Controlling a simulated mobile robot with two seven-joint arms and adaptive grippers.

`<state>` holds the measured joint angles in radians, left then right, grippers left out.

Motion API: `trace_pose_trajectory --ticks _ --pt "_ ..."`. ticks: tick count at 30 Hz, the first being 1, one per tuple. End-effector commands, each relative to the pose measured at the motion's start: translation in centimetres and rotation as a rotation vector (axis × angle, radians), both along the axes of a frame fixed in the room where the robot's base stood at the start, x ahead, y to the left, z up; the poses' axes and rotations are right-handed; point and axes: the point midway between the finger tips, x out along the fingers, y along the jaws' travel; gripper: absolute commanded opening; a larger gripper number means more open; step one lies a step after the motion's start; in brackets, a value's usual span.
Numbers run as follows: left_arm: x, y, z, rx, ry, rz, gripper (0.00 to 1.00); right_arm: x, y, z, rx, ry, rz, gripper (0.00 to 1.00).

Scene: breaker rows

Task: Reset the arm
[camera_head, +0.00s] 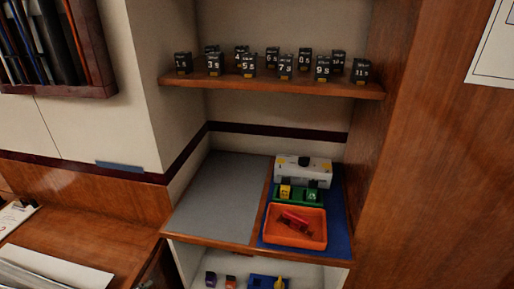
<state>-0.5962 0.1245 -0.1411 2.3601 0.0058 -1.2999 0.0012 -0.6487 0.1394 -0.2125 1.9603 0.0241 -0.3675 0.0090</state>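Neither of my grippers shows in the head view, and no part of my arms can be made out. A wooden shelf (290,90) holds two staggered rows of small black breaker blocks with white numbers, among them one at the left end (183,63) and one at the right end (361,71). Below, a counter carries a grey mat (222,195) and a blue mat (338,235). On the blue mat are a white box (287,168), a green tray (299,202) with small blocks, and an orange tray (317,241) with a red item in it.
A lower shelf (310,270) holds small purple and orange items and a blue tray (258,281). Papers (55,272) lie on the wooden desk at lower left. A rack of binders (50,45) hangs at upper left. A wooden panel (425,170) bounds the right. The grey mat is bare.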

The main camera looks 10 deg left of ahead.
Motion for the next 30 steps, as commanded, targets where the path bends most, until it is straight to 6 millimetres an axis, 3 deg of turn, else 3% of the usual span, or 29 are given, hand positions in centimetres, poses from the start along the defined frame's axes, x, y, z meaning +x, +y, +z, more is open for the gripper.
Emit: trace_pose_trajectory --ticks 8,15,21,28,30 --pt "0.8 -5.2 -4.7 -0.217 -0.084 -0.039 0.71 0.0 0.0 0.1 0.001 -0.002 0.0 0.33" --pt "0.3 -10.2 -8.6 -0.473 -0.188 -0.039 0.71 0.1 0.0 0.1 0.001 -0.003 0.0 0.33" --pt "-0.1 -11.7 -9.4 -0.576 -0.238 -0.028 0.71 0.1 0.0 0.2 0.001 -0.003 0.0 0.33" --pt "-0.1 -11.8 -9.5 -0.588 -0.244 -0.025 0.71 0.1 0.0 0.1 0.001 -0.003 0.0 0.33" --pt "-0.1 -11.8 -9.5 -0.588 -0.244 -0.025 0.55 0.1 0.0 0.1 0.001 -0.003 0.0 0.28"
